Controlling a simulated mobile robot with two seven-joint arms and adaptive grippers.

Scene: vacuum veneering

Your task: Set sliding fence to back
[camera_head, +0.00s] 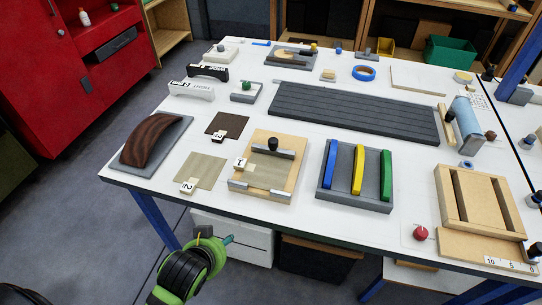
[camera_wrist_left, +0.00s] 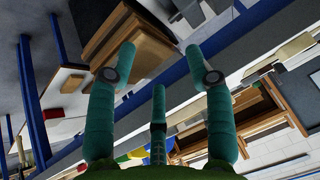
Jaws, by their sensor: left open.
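A pale wooden board (camera_head: 290,182) lies near the table's front edge. A grey bar with a black knob (camera_head: 273,144) lies across its far part and looks like the sliding fence. A second grey bar (camera_head: 260,191) runs along the board's near edge. A veneer sheet and a card marked 1 lie between or beside the bars. My left gripper (camera_head: 228,240) is below and in front of the table edge, apart from the board. In the left wrist view its teal fingers (camera_wrist_left: 160,66) are spread with nothing between them. My right gripper is not in view.
A grey tray with blue, yellow and green strips (camera_head: 325,192) stands right of the board. A dark curved piece (camera_head: 152,139) lies at the left. Two veneer sheets (camera_head: 206,171) (camera_head: 226,125) lie between. A wooden frame (camera_head: 447,187) is at the right.

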